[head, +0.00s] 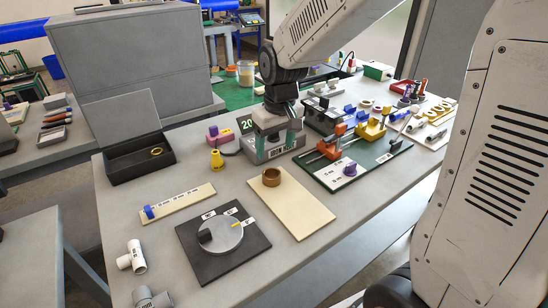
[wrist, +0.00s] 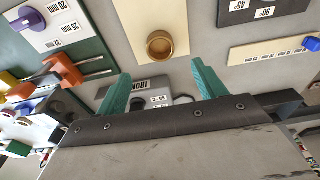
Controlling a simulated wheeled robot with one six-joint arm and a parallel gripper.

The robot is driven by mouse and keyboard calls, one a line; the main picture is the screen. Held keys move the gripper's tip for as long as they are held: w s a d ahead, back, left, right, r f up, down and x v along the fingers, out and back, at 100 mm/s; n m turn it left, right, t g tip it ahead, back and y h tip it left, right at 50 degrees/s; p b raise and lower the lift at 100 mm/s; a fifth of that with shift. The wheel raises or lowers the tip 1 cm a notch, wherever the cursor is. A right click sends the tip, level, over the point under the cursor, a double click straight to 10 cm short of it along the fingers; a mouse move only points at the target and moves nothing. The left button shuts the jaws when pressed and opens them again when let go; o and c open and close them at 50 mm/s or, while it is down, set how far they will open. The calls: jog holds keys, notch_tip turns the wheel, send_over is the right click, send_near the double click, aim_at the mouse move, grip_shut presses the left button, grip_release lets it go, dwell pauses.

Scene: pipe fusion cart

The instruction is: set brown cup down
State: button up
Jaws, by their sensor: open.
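The brown cup (head: 271,176) stands on a cream rectangular board (head: 290,208) near the board's far end. In the wrist view the cup (wrist: 160,44) shows its round rim and sits on the same cream board (wrist: 147,12). My gripper (wrist: 203,82) shows two teal fingers spread wide apart, with nothing between them. The cup lies beyond the fingertips, between their lines, and is apart from them. In the head view my gripper (head: 277,142) is behind the cup, over the grey box labelled 20 (head: 252,150); its fingers are partly hard to make out there.
A black plate with a grey dial (head: 222,240) lies left of the cream board. A green board with orange and yellow clamps (head: 352,165) lies to the right. Bare table shows between boards.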

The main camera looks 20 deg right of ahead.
jog(key=s+d+r+m, duration=0.1)
jog(key=s+r, duration=0.3)
jog(key=s, duration=0.9)
jog(key=s+d+r+m, duration=0.1)
jog(key=s+r, duration=0.3)
jog(key=s, duration=0.8)
jog(key=shift+s+d+r, duration=0.35)
jog(key=shift+d+r, duration=0.05)
jog(key=shift+d, duration=0.1)
